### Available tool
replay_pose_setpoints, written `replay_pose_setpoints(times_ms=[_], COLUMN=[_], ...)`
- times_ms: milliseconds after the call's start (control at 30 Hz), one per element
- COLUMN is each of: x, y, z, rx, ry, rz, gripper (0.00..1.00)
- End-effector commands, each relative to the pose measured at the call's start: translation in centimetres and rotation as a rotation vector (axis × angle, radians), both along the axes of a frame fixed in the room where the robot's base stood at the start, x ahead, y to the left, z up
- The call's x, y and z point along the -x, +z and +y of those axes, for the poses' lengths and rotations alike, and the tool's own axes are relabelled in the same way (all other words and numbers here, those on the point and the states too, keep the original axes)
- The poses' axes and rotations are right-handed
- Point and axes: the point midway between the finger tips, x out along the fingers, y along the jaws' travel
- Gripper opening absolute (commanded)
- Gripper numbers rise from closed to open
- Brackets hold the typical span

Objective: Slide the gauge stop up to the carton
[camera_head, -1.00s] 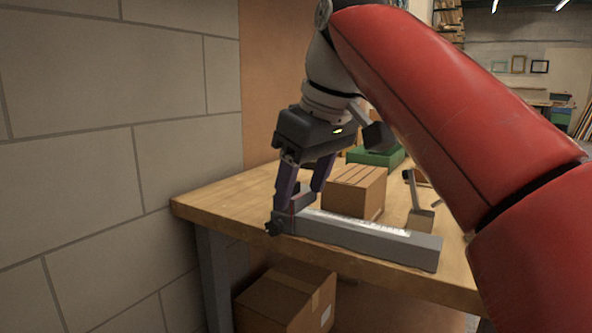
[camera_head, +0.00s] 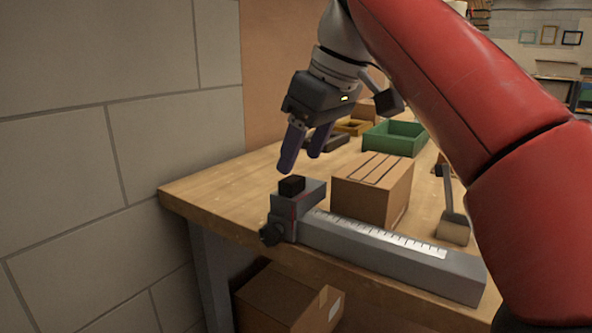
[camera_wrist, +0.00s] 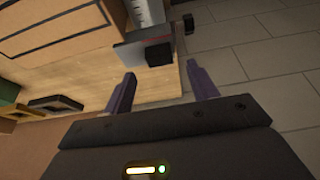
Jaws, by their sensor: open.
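The gauge stop (camera_head: 296,203), a grey block with a black pad on top and a dark knob at its front, sits at the left end of the grey fence rail (camera_head: 400,262). The brown carton (camera_head: 368,195) stands on the bench behind the rail, just right of the stop. In the wrist view the stop (camera_wrist: 140,50) is close beside the carton (camera_wrist: 60,35); I cannot tell whether they touch. My gripper (camera_head: 300,162) is open and empty, above and behind the stop, clear of it. Its fingers (camera_wrist: 161,70) also show in the wrist view.
A white scale (camera_head: 380,234) runs along the rail. A mallet (camera_head: 452,222) lies right of the carton. The wooden bench (camera_head: 220,190) is bare at left, and a block wall (camera_head: 120,130) bounds that side.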

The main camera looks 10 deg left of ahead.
Motion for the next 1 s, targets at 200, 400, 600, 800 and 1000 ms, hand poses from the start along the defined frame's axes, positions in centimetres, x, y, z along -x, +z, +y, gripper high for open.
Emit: replay_pose_setpoints(times_ms=[200, 400, 600, 800, 1000], x=[-0.5, -0.6, -0.6, -0.6, -0.6], y=[-3.3, -4.0, -3.9, -3.9, -3.9], z=[1.1, 1.5, 1.5, 1.5, 1.5], rx=[0.001, 0.000, 0.000, 0.000, 0.000], ry=[0.000, 0.000, 0.000, 0.000, 0.000], rz=[0.002, 0.000, 0.000, 0.000, 0.000], gripper=[0.58, 0.58, 0.58, 0.35, 0.08])
